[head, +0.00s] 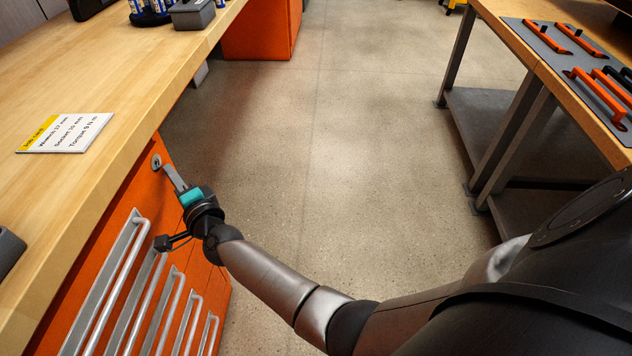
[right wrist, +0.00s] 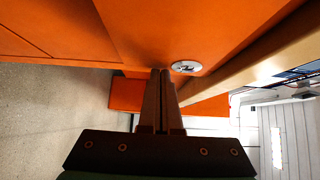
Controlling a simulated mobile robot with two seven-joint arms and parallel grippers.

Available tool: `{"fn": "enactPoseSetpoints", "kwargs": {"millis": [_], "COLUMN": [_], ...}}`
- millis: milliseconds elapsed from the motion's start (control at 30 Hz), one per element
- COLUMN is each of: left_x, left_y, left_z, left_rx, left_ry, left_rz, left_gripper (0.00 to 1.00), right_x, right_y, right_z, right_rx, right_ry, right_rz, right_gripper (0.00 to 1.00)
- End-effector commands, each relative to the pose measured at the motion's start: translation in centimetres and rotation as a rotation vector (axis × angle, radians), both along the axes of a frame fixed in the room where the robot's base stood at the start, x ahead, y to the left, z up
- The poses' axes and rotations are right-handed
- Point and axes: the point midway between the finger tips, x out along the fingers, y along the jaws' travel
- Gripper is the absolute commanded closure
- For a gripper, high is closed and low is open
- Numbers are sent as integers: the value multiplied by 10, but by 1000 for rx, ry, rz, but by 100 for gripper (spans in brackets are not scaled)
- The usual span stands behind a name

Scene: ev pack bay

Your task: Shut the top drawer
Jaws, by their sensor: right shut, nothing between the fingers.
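The orange drawer cabinet stands under the wooden workbench at the left of the head view. Its top drawer (head: 98,257) has a long silver handle (head: 116,275). The drawer front looks about flush with those below it; I see no clear gap. A round silver lock (head: 156,162) sits near the top far corner of the orange front, and it also shows in the right wrist view (right wrist: 186,67). My right gripper (head: 169,168) is shut and empty, its fingertips close to the orange front beside the lock. Whether they touch it I cannot tell. My left gripper is out of view.
The workbench top (head: 150,65) overhangs the cabinet and holds a job card (head: 65,132) and a grey box (head: 192,14). More handles run below the top one. A second bench (head: 560,75) with orange-handled tools stands right. The floor between is clear.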

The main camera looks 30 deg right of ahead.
Motion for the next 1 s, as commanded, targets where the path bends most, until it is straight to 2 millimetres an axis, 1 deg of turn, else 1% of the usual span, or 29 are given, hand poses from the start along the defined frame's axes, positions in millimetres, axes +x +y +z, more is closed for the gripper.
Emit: {"fn": "enactPoseSetpoints", "kwargs": {"millis": [300,1000], "left_x": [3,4], "left_y": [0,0], "left_z": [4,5], "left_rx": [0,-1], "left_ry": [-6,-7], "left_rz": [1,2], "left_gripper": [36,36], "right_x": [6,6], "right_y": [7,11], "right_z": [0,4], "right_rx": [0,4], "right_ry": [0,-5], "right_rz": [1,8], "right_gripper": [100,100]}}
